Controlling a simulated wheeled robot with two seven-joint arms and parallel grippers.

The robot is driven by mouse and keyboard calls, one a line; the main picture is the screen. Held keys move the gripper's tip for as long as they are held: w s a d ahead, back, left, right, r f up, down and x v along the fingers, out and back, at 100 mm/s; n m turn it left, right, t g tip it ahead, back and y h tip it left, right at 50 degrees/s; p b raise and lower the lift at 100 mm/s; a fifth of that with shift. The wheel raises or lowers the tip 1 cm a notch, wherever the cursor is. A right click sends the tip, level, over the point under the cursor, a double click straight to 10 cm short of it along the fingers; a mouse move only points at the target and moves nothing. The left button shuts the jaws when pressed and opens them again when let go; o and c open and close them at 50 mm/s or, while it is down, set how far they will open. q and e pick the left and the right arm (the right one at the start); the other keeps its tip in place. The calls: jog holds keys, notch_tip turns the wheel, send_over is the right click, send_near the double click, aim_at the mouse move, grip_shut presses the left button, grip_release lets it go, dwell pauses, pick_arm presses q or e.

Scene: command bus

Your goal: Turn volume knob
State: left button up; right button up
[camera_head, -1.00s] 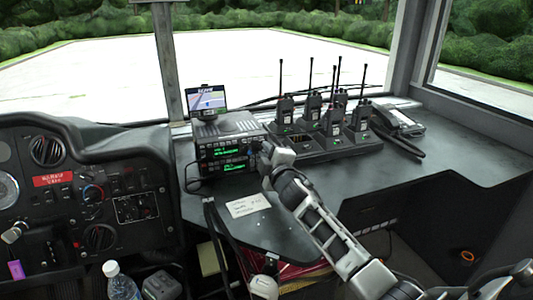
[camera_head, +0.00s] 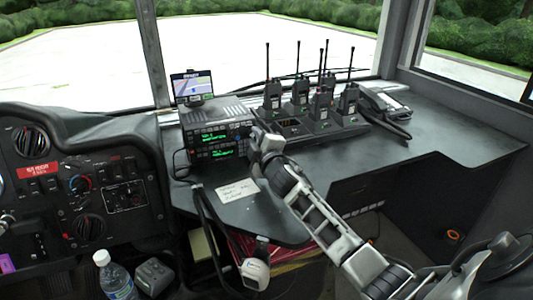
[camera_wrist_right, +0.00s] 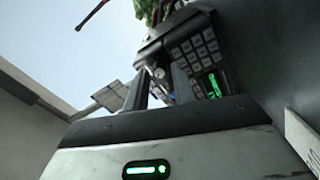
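The black radio unit (camera_head: 217,134) with two green-lit displays stands on the dashboard shelf. My right gripper (camera_head: 259,139) is at the right end of its front panel. In the right wrist view the radio's keypad and green display (camera_wrist_right: 200,52) show beyond my right gripper (camera_wrist_right: 161,80). Its two fingers are apart. A small round knob (camera_wrist_right: 158,72) shows between the fingertips; whether they touch it cannot be told. In the head view the gripper hides the knob. My left gripper is not in view.
Several handheld radios (camera_head: 321,103) stand in a charger just right of my right gripper. A small screen (camera_head: 193,86) sits behind the radio unit. A paper note (camera_head: 238,191) lies on the shelf. A bottle (camera_head: 116,278) stands lower left.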

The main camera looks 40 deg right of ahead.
jog(key=v, duration=1.5)
